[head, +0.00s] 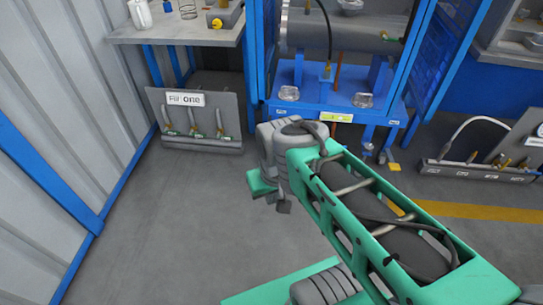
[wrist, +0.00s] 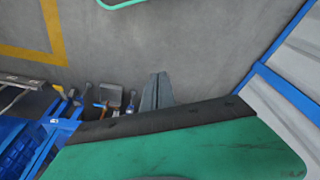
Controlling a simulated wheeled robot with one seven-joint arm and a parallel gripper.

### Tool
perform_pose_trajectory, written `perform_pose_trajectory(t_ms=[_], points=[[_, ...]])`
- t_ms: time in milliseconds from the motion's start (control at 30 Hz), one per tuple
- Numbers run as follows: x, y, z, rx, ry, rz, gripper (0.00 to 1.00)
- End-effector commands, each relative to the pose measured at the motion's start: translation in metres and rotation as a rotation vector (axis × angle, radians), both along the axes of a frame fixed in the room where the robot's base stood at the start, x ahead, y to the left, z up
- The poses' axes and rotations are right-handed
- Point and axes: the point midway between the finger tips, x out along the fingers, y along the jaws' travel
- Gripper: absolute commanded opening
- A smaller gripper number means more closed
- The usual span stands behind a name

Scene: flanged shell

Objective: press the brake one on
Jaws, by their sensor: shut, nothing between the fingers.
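No part labelled as brake one can be read in either view. In the head view, a blue wheeled frame (head: 310,100) stands beyond my arm. Low at its right front is a yellow pedal-like piece (head: 394,167) near the floor, beside a caster (head: 368,149). My gripper shows in the wrist view (wrist: 157,78) as two grey fingers shut together, empty, over bare floor. In the head view, the end of my arm hangs in front of the frame's left front; that corner's foot is hidden behind it.
A grey panel reading "Fill one" (head: 185,99) with several valves stands left of the frame, below a bench (head: 185,32). Another valve rack (head: 475,170) stands at right. A corrugated wall (head: 60,80) bounds the left. The left floor is clear.

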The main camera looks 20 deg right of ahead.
Motion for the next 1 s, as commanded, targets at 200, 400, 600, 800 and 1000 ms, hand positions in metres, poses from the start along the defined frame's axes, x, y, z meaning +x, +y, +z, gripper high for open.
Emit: perform_pose_trajectory(t_ms=[200,400,600,800,1000], points=[[0.002,-0.003,0.072,-0.001,-0.004,0.003,0.0],[0.005,-0.004,0.176,-0.001,-0.033,0.011,0.0],[0.007,0.003,0.206,0.003,-0.067,0.016,0.0],[0.006,0.004,0.201,0.003,-0.068,0.014,0.0],[0.007,0.004,0.201,0.003,-0.068,0.014,0.0]])
